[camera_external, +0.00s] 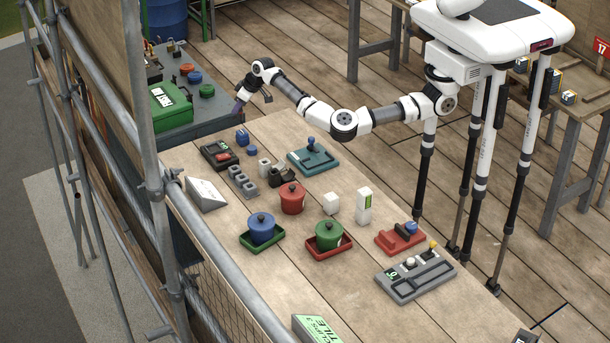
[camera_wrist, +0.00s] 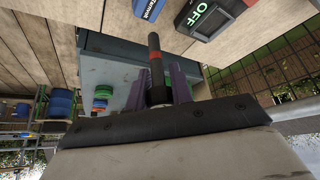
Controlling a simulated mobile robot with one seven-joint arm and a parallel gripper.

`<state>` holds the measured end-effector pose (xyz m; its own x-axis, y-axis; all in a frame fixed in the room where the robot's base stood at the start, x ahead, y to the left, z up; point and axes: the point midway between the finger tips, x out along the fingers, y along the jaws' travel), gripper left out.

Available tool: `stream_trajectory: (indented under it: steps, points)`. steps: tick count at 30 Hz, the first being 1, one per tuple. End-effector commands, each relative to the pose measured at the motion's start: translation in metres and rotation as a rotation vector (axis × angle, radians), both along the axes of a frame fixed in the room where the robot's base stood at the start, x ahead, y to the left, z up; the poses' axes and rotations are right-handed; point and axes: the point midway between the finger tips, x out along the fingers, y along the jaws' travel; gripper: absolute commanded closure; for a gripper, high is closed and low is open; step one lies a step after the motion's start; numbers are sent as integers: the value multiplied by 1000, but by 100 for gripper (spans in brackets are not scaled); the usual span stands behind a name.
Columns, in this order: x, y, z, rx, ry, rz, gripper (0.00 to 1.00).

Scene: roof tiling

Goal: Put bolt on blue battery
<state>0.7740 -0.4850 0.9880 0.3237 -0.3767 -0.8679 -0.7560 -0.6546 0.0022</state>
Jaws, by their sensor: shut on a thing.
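My gripper (camera_external: 239,105) is at the end of the outstretched arm, above the far end of the wooden table. In the wrist view its purple fingers (camera_wrist: 180,82) are shut on a dark rod with a red band (camera_wrist: 156,62), which I take to be the bolt. The rod points away from the palm. A small blue block (camera_external: 242,138), probably the blue battery, sits on the table below and apart from the gripper. It seems to be the blue thing with white lettering (camera_wrist: 148,9) at the top of the wrist view, partly cut off.
A black device with a red switch (camera_external: 220,154), reading OFF in the wrist view (camera_wrist: 204,14), stands beside the blue block. A grey bench (camera_external: 205,126) with a green case (camera_external: 171,106) adjoins the table. Scaffold poles (camera_external: 150,140) run along the left. Pots and trays fill the nearer table.

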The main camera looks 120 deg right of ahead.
Motion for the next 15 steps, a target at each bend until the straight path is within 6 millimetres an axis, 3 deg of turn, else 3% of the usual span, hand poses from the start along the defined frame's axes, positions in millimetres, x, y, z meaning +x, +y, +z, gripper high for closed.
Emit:
stream_trajectory:
  steps: [11,15]
  points:
    - [0,0,-43,1,0,-1,100]
    - [0,0,-49,-1,-2,-1,100]
